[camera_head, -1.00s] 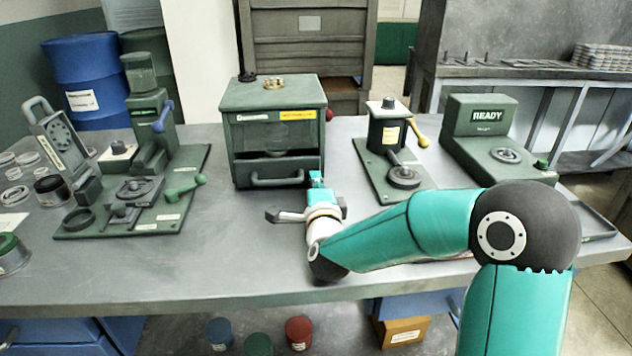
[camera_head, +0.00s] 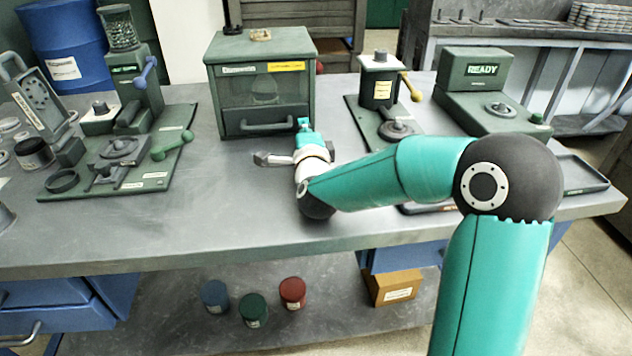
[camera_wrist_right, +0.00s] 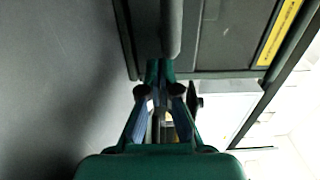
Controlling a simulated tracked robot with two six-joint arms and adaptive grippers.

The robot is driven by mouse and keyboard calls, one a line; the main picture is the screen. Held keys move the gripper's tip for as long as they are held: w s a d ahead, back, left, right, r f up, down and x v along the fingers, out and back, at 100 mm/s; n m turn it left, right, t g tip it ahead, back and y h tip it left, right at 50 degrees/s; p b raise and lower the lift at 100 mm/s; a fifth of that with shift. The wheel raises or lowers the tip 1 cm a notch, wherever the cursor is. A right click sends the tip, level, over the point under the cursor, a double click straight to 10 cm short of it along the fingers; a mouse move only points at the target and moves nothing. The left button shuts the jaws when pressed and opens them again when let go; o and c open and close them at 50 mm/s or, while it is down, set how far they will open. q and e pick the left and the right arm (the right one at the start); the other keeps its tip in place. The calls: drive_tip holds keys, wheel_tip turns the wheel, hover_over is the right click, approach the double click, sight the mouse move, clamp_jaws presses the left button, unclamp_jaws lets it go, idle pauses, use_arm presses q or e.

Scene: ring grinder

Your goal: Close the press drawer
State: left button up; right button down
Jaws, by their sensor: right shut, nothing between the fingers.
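The press (camera_head: 213,85) is a dark green box with a window and a yellow label, standing on the bench. Its drawer (camera_head: 238,116) is the low front panel with a bar handle (camera_head: 267,128); the front looks flush with the box, with no clear gap above it. The handle also shows in the right wrist view (camera_wrist_right: 172,25). My right gripper (camera_head: 303,123) is shut and empty at the right end of the drawer front. In the wrist view its fingertips (camera_wrist_right: 160,66) are close to the handle's end; contact is unclear. My left gripper is not in view.
A lever device (camera_head: 380,85) with a yellow handle stands right of the press, and a green READY machine (camera_head: 475,75) beyond it. A green baseplate (camera_head: 170,180) with fixtures is on the left. The bench front (camera_head: 200,215) is clear.

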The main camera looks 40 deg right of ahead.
drive_tip(key=b+v, duration=0.1)
drive_tip(key=v, duration=0.2)
drive_tip(key=shift+s+a+f, duration=0.2)
drive_tip(key=shift+a, duration=0.05)
drive_tip(key=v, duration=1)
drive_tip(key=shift+s+a+r, duration=0.15)
drive_tip(key=shift+s+a, duration=0.1)
drive_tip(key=shift+a, duration=0.05)
drive_tip(key=b+v, duration=0.5)
drive_tip(key=v, duration=0.2)
drive_tip(key=shift+s+a, duration=0.2)
drive_tip(key=shift+s+a+b, duration=0.25)
drive_tip(key=shift+s+b, duration=0.15)
drive_tip(key=shift+s, duration=0.15)
